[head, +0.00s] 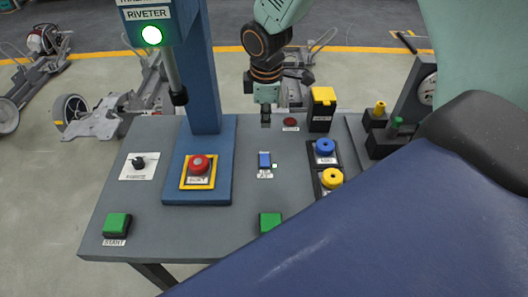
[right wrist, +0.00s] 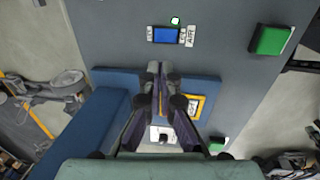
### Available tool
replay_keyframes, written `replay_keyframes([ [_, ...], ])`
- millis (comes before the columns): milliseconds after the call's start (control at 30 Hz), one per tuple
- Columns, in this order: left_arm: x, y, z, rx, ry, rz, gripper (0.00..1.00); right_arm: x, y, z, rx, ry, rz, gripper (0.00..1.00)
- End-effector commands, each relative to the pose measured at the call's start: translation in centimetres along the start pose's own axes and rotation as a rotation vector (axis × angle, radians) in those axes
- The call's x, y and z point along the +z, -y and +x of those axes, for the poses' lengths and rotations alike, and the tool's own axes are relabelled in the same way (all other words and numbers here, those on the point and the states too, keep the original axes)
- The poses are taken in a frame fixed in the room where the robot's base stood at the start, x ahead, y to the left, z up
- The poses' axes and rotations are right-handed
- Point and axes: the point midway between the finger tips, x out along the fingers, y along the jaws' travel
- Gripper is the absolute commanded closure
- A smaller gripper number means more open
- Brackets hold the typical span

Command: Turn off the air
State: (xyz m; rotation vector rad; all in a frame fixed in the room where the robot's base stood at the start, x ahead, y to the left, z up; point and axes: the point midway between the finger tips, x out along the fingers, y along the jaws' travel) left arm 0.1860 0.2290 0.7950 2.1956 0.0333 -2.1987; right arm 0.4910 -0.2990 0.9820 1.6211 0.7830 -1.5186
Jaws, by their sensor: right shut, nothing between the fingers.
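The air switch (head: 264,160) is a small blue rocker on the grey table top, with a small glowing pale-green lamp (head: 275,166) at its right side. In the right wrist view the blue switch (right wrist: 167,35) lies beyond my fingertips, with a label reading AIR beside it and the lit lamp (right wrist: 175,20) above. My right gripper (head: 266,122) points down, shut and empty, above the table behind the switch in the head view and apart from it. The gripper (right wrist: 160,68) also shows in the right wrist view. My left gripper is not in view.
A blue riveter column (head: 203,70) stands left of my gripper, with a red button (head: 199,164) on its base. A black knob (head: 139,162), green buttons (head: 117,224) (head: 270,221), blue (head: 325,147) and yellow (head: 332,178) knobs and a yellow-topped box (head: 322,105) surround the switch.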

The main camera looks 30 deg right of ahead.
Motion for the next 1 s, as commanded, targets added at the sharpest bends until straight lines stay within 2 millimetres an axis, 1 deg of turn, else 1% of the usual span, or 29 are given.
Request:
replay_keyframes([
  [167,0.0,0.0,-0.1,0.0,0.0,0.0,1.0,0.1,0.0,0.0,-0.001,0.0,0.001,1.0],
  [267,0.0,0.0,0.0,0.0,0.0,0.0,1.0,0.1,0.0,0.6,-0.002,0.001,0.001,1.0],
  [367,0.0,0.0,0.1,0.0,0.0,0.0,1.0,0.1,0.0,1.9,-0.003,0.001,0.001,1.0],
  [800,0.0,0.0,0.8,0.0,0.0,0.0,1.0,0.0,0.1,10.1,-0.003,0.002,0.001,1.0],
  [1000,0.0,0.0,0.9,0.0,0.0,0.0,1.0,0.0,0.0,12.8,-0.001,0.0,0.001,1.0],
])
